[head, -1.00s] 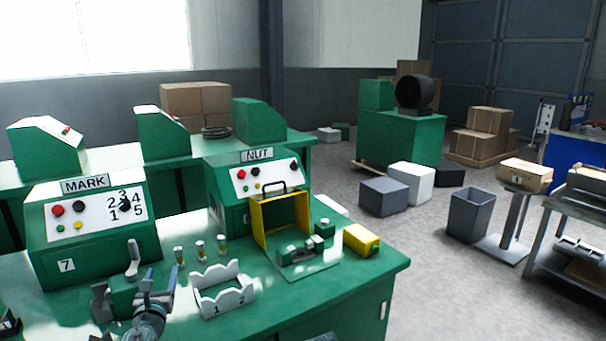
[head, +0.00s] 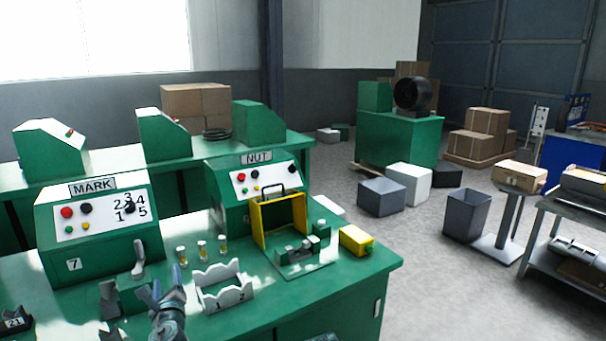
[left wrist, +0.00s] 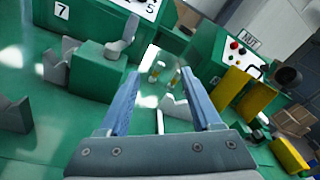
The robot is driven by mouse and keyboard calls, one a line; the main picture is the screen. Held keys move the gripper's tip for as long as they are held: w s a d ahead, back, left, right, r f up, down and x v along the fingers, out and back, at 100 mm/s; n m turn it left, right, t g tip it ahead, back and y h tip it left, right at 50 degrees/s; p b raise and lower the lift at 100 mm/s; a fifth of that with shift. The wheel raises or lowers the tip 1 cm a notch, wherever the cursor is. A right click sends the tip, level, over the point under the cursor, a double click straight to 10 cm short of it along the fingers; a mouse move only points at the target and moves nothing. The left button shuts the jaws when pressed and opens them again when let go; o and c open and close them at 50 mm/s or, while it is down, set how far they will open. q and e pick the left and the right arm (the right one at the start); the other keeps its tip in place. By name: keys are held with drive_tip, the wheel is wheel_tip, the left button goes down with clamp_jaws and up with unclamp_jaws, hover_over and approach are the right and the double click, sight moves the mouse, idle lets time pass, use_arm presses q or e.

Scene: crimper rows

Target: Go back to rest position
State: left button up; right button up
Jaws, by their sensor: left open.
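My left gripper (head: 168,297) is at the bottom of the head view, above the front of the green bench (head: 290,299). In the left wrist view its two blue-grey fingers (left wrist: 166,100) stand apart with nothing between them that they hold. The MARK machine (head: 98,232) with lever stands behind it. A white rack (head: 222,287) numbered 1 and 2 is just right of the gripper, apart from it in the head view. My right gripper is not in view.
Several small clear-and-yellow pieces (head: 202,250) stand behind the rack. The NUT machine (head: 262,182) with a yellow guard (head: 280,222) and a yellow box (head: 356,240) are farther right. A block marked 21 (head: 15,322) lies at the far left.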

use_arm(q)
drive_tip(key=s+d+f+n+g+h+p, duration=0.3)
drive_tip(key=s+d+n+g, duration=0.5)
drive_tip(key=d, duration=0.6)
drive_tip(key=s+d+f+n+g+h+p, duration=0.3)
drive_tip(key=s+d+f+n+g+p, duration=0.2)
drive_tip(key=s+d+n, duration=0.7)
drive_tip(key=s+d+g+p, duration=0.2)
drive_tip(key=d+p, duration=0.1)
drive_tip(key=shift+f+n+g+p, duration=0.15)
drive_tip(key=shift+n+g+p, duration=0.15)
drive_tip(key=shift+g, duration=0.1)
